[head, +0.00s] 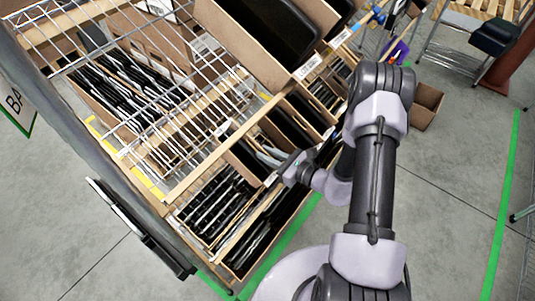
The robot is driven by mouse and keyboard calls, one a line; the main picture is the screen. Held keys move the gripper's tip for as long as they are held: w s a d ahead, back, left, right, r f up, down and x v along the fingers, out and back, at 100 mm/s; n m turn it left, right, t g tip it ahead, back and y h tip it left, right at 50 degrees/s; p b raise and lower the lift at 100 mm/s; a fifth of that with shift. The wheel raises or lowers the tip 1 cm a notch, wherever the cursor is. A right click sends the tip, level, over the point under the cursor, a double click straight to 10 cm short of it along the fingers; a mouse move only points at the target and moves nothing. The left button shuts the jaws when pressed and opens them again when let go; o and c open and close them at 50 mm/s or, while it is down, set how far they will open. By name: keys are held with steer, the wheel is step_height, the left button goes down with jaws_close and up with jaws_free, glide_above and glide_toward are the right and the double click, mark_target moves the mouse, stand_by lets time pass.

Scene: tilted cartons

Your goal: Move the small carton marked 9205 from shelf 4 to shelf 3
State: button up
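A wire shelving rack (185,125) holds several open, tilted brown cartons on its levels. A large carton (262,60) with a black item in it stands at the upper level and bears a white label on its front. Smaller cartons lie lower, among them one at the bottom (240,262) filled with dark flat items. I cannot read any label, so I cannot tell which carton is 9205 or which level is shelf 3 or 4. My gripper (290,168) is at the rack's front, close to the lower cartons. Its fingers are too small and partly hidden to judge.
A wooden strip (215,158) runs along a shelf edge near my gripper. A brown box (427,105) stands on the floor behind my arm. The grey floor (455,180) at the right is open, with a green line (503,200) on it. A sign (16,105) hangs at the left.

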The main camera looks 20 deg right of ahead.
steer(key=shift+o, duration=0.6)
steer(key=p+v, duration=0.4)
steer(key=v, duration=1.3)
steer(key=shift+s, duration=0.2)
steer(key=shift+d, duration=0.15)
